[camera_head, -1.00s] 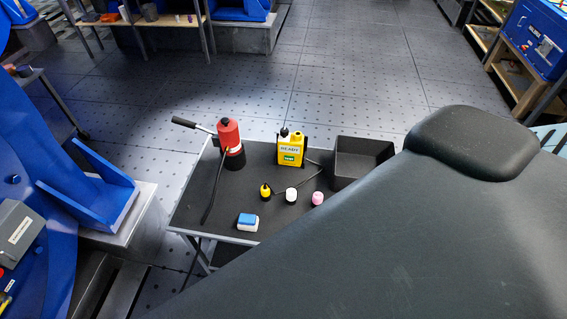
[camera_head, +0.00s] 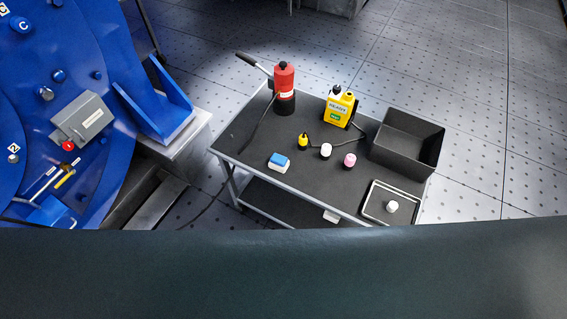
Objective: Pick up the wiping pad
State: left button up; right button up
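The wiping pad is most likely the small block with a blue top and white underside (camera_head: 279,162). It lies flat on the dark top of the table (camera_head: 240,150), near its front left part. Nothing touches it. Neither of my grippers is in view. A large dark surface fills the bottom of the picture and hides what is below it.
On the table stand a red hand pump (camera_head: 284,85), a yellow container (camera_head: 341,108), a yellow-black bottle (camera_head: 303,141), a white-capped item (camera_head: 325,150), a pink-capped item (camera_head: 349,160), a black bin (camera_head: 405,145) and a tray (camera_head: 376,210). Blue machinery (camera_head: 110,60) stands left.

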aim_at(279, 163)
jog(key=u, duration=1.9)
jog(key=z, duration=1.9)
jog(key=i+z, duration=0.65)
jog(key=z, duration=0.2)
